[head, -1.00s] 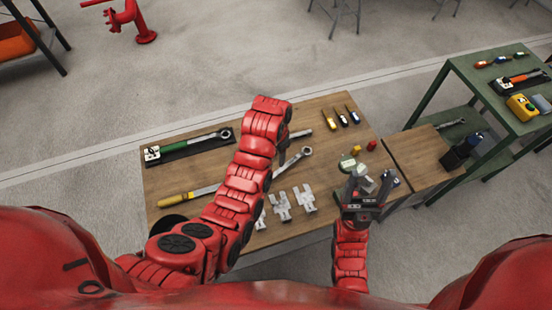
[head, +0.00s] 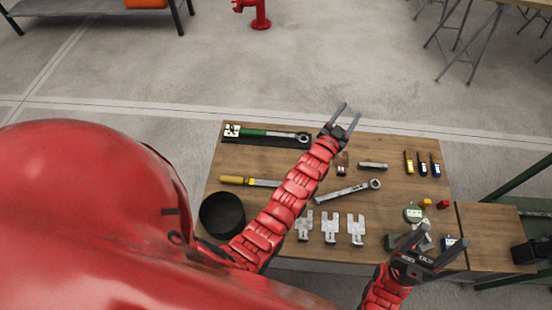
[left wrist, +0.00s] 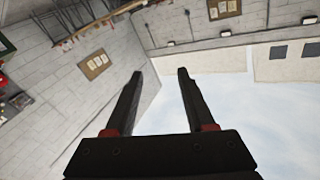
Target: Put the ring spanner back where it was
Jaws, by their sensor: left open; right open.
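The silver ring spanner (head: 345,192) lies flat on the wooden workbench (head: 270,182), its ring end to the right, apart from both grippers. My left gripper (head: 348,112) is open and empty above the bench's far edge, its fingers pointing up and away. In the left wrist view, its two fingers (left wrist: 160,73) stand apart with nothing between them and face walls and a pale surface. My left forearm hides part of the bench left of the spanner.
A green-handled wrench (head: 267,133) lies in a black tray at the back left. A yellow-handled tool (head: 236,180) and a black bowl (head: 222,213) are at the left. Three metal brackets (head: 330,228) lie in front of the spanner. Several small screwdrivers (head: 422,163) stand at the back right.

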